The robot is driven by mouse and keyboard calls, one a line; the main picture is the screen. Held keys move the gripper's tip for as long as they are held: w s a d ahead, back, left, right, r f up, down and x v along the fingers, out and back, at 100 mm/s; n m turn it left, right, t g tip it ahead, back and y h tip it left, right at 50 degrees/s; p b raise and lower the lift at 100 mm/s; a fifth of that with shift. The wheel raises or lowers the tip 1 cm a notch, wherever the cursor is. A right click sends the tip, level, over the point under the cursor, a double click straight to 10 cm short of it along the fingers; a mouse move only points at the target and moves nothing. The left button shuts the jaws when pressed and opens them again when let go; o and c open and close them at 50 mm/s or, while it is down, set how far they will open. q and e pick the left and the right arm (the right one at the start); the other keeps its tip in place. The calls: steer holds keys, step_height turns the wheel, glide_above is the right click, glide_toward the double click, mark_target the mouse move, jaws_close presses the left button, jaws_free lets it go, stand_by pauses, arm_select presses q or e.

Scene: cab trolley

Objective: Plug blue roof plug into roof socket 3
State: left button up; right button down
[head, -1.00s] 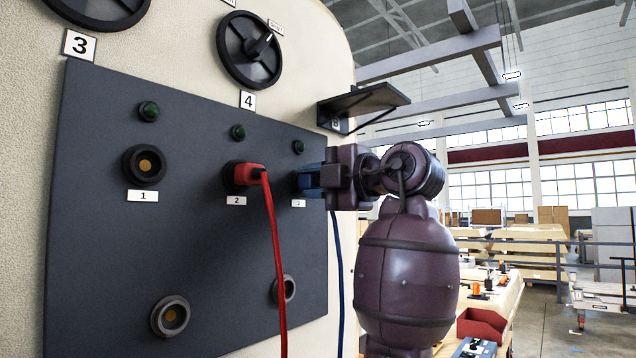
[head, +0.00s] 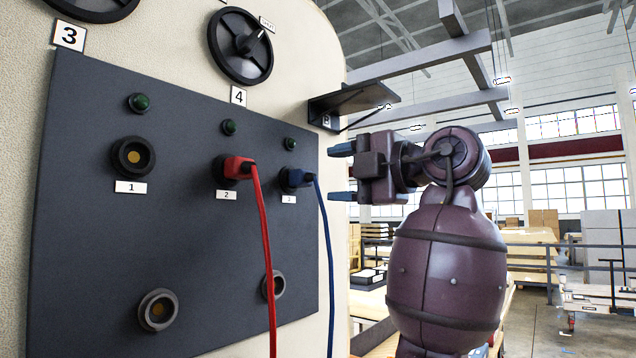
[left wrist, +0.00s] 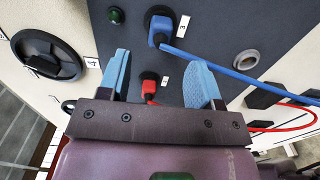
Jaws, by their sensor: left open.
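The blue plug (head: 294,179) sits in the right-hand socket of the upper row on the dark panel, above a small label that reads 3 in the left wrist view. Its blue cable hangs down from it. The plug also shows in the left wrist view (left wrist: 160,28), seated at the socket's dark ring (left wrist: 155,15). My left gripper (head: 342,172) is open and empty, to the right of the plug and apart from it. Its two blue fingers also show in the left wrist view (left wrist: 160,85), spread with nothing held between them. My right gripper is not in view.
A red plug (head: 238,168) with a red cable is in socket 2. Socket 1 (head: 134,157) is empty. Two lower sockets (head: 158,310) are on the panel. Handwheels (head: 241,46) and a small shelf (head: 352,101) are above. Both cables hang in front of the panel.

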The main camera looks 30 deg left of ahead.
arm_select(q)
steer(key=d, duration=0.3)
steer(key=shift+s+d, duration=0.15)
steer(key=shift+d, duration=0.25)
steer(key=o, duration=0.8)
steer(key=shift+s+d, duration=0.2)
steer(key=shift+d, duration=2.05)
steer(key=shift+s+d, duration=0.15)
steer(key=shift+d, duration=2.1)
